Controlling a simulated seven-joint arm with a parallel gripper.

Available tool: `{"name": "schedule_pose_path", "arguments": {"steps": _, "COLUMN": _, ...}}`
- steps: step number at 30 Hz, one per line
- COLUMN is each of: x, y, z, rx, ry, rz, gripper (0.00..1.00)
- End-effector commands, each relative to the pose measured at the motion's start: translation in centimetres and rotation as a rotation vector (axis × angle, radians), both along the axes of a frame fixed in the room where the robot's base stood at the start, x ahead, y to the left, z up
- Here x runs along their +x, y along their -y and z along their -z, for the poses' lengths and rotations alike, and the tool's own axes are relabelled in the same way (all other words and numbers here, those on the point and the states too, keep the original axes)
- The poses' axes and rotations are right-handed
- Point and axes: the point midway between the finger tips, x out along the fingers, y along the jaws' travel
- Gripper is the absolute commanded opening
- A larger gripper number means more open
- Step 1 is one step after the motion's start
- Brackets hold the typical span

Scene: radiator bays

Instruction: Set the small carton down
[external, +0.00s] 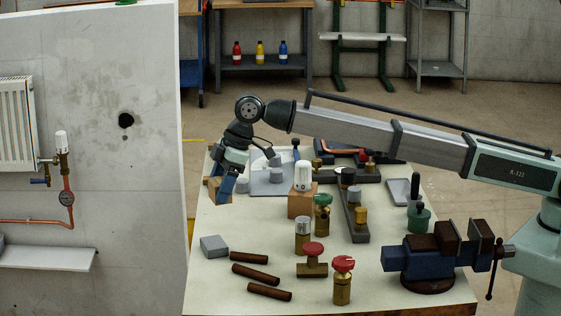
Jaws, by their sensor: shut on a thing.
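My gripper (229,187) points down at the far left edge of the workbench (220,275), with its blue fingers low. It is shut on the small carton (213,190), a brown box partly hidden behind the fingers. The carton is at or just above the bench top; I cannot tell whether it touches.
A brown block (302,204) with a white valve head stands right of my gripper, beside a grey plate (268,182). Several valves, brown rods (255,274), a grey block (214,246) and a blue vise (430,262) occupy the front. A wall panel (100,150) stands close on the left.

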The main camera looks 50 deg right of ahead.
Motion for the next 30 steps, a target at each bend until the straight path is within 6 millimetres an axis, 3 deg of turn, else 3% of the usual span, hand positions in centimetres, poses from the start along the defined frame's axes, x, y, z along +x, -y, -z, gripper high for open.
{"name": "schedule_pose_path", "arguments": {"steps": 1, "x": -2.7, "y": -0.4, "z": -0.3, "rx": 0.001, "ry": 0.001, "rz": -0.022, "gripper": 0.34}}
{"name": "schedule_pose_path", "arguments": {"steps": 7, "x": -11.6, "y": -0.3, "z": -1.3, "rx": 0.001, "ry": 0.001, "rz": -0.095, "gripper": 0.34}}
{"name": "schedule_pose_path", "arguments": {"steps": 10, "x": -15.9, "y": 0.9, "z": -1.4, "rx": 0.001, "ry": 0.001, "rz": -0.124, "gripper": 0.34}}
{"name": "schedule_pose_path", "arguments": {"steps": 15, "x": -22.3, "y": 4.9, "z": -1.0, "rx": 0.0, "ry": 0.001, "rz": -0.13, "gripper": 0.34}}
{"name": "schedule_pose_path", "arguments": {"steps": 21, "x": -26.6, "y": 10.7, "z": 0.1, "rx": 0.0, "ry": 0.002, "rz": -0.044, "gripper": 0.34}}
{"name": "schedule_pose_path", "arguments": {"steps": 27, "x": -28.3, "y": 15.1, "z": 1.6, "rx": 0.0, "ry": 0.001, "rz": 0.104, "gripper": 0.34}}
{"name": "schedule_pose_path", "arguments": {"steps": 30, "x": -28.3, "y": 15.9, "z": 1.8, "rx": -0.001, "ry": 0.001, "rz": 0.192, "gripper": 0.34}}
